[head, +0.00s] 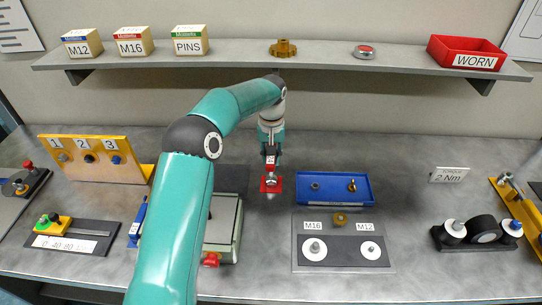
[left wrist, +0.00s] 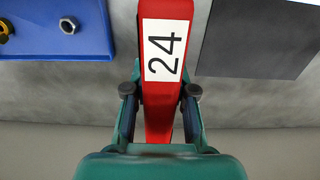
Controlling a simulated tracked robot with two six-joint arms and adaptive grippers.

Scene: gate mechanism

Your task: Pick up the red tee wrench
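The red tee wrench (head: 270,161) shows in the head view below the end of my left arm, with a small white label. Below it is a red square (head: 264,187) with a silvery part at its middle. In the left wrist view the red wrench bar (left wrist: 158,105) carries a white label reading 24. My left gripper (left wrist: 160,92) has one finger on each side of this bar, with narrow gaps visible beside it, so it looks open around the bar. The gripper hides part of the wrench in the head view. My right gripper is not in view.
A blue tray (head: 335,202) with small metal parts lies to the right, also in the left wrist view (left wrist: 62,47). A grey shelf (head: 230,59) with boxes and a red bin (head: 466,48) runs behind.

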